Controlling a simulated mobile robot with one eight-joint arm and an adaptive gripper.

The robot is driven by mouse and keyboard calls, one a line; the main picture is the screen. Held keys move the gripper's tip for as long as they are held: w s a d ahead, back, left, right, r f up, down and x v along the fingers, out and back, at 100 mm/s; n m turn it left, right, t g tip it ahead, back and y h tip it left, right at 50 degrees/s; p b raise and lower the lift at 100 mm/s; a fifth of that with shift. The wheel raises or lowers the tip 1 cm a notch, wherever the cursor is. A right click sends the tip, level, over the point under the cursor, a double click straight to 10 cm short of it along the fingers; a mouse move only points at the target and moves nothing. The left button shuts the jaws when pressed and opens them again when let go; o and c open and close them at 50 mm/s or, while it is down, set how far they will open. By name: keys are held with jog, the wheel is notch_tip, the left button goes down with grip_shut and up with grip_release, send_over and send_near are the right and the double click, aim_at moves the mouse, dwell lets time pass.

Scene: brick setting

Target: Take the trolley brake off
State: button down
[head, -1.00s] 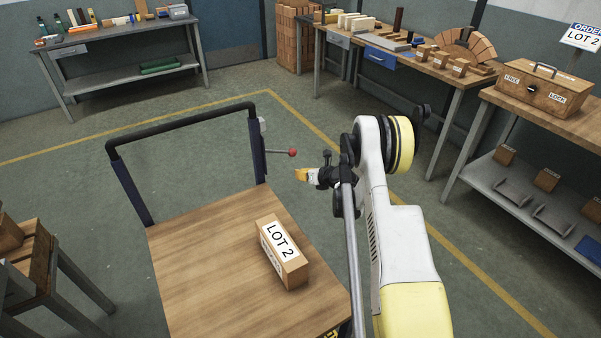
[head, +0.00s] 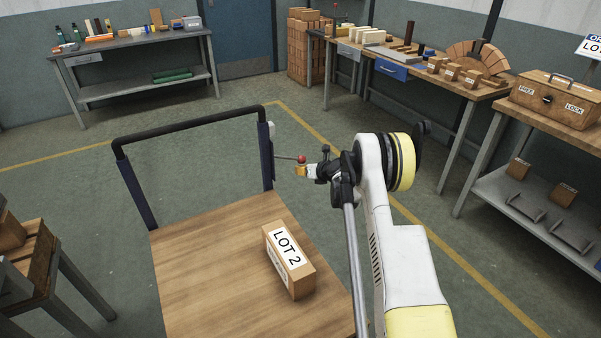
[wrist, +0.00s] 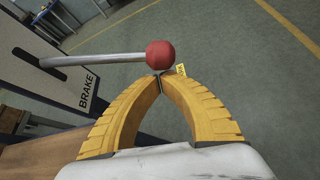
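The trolley has a wooden deck (head: 210,275) and a dark push handle (head: 190,123). Its brake lever, a grey rod with a red ball knob (head: 302,159), sticks out sideways from the right handle post. The wrist view shows the knob (wrist: 160,53) at the end of the rod (wrist: 95,60), with a BRAKE label (wrist: 86,91) on the post below it. My gripper (wrist: 160,79) has its yellow fingertips together, with nothing seen between them. The tips are just below the knob in the picture; I cannot tell whether they touch it. My gripper also shows in the head view (head: 301,171).
A box marked LOT 2 (head: 288,262) lies on the deck. A wooden stand (head: 35,265) is at the left. Workbenches stand along the back and right, one with a FREE/LOCK box (head: 553,100). The floor right of the trolley is open.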

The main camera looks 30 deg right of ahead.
jog(key=shift+d+r+h, duration=0.25)
jog(key=shift+r+h, duration=0.05)
jog(key=shift+r, duration=0.1)
jog(key=shift+r+n, duration=0.15)
jog(key=shift+n, duration=0.15)
notch_tip(320, 180, up, 11)
jog(key=d+n+h+p, duration=0.1)
jog(key=n+h+p, duration=0.2)
jog(key=h+p, duration=0.1)
jog(key=shift+d+n, duration=0.4)
dwell(0.6)
